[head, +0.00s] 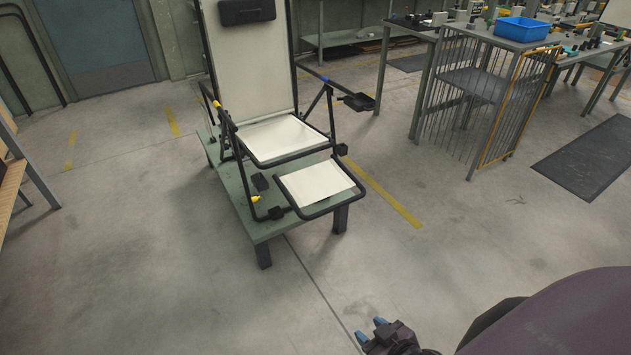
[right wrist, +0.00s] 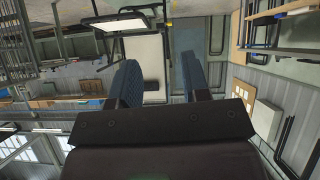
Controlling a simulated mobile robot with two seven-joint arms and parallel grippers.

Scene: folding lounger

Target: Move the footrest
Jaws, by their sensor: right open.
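The footrest (head: 317,184) is a cream panel in a black tube frame at the front of the folding lounger. The lounger's cream seat (head: 283,138) and upright backrest (head: 250,70) stand behind it, on a low green table (head: 240,200). My right gripper (head: 371,329) is open and empty at the bottom of the head view, well short of the footrest. In the right wrist view its two blue fingertips (right wrist: 155,80) stand apart with nothing between them; the lounger shows beyond them, upside down. My left gripper is not in view.
A grey workbench (head: 440,35) with a blue bin (head: 521,29) and a wire-mesh side stands at the right. A wooden bench (head: 12,185) is at the left edge. The floor before the lounger is clear.

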